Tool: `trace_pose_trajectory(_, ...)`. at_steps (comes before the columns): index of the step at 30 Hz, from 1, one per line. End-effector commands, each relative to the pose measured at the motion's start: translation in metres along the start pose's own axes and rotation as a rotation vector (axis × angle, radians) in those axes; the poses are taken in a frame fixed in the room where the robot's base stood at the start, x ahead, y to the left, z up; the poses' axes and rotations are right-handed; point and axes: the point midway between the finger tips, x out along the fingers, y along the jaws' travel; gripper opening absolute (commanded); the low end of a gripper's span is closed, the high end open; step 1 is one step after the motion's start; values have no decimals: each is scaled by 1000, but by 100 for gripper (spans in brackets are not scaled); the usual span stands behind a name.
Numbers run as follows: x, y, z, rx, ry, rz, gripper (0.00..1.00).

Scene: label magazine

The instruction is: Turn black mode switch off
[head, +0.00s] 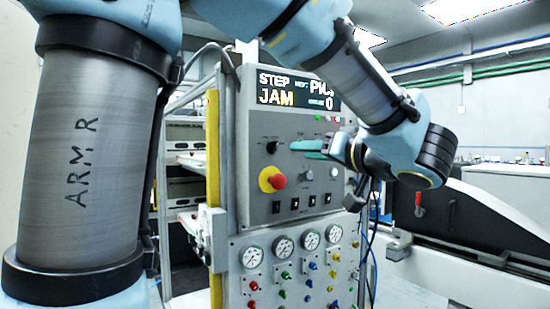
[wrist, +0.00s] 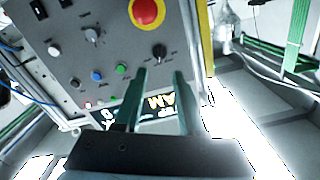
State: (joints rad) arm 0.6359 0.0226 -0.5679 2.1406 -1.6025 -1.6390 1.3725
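The black mode switch (head: 271,147) is a small black knob on the upper left of the grey control panel (head: 253,110), below the display. In the wrist view the black switch (wrist: 160,51) lies just beyond the two fingertips, roughly centred between them. My gripper (head: 294,147) reaches in from the right in the head view, its green fingers pointing left at the switch. In the wrist view my gripper (wrist: 160,76) is open, with nothing between its fingers. The fingertips look a little short of the knob. The knob's pointer direction is too small to read surely.
A red emergency button (head: 277,181) on a yellow ring sits below the switch. The display (head: 297,91) reads STEP and JAM. Several black rocker switches (head: 295,203) run along the panel's bottom, above gauges (head: 283,246). The wrist view shows a grey knob (wrist: 92,35) and coloured buttons (wrist: 120,70).

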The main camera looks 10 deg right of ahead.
Motion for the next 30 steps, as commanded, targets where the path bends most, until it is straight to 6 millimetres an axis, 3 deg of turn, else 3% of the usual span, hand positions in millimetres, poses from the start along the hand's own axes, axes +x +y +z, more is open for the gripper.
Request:
trace_pose_trajectory(12, 70, -2, -2, 3, -2, -6, 40)
trace_pose_trajectory(18, 96, -1, -1, 2, -1, -3, 40)
trace_pose_trajectory(30, 105, 0, 0, 1, 1, -1, 40)
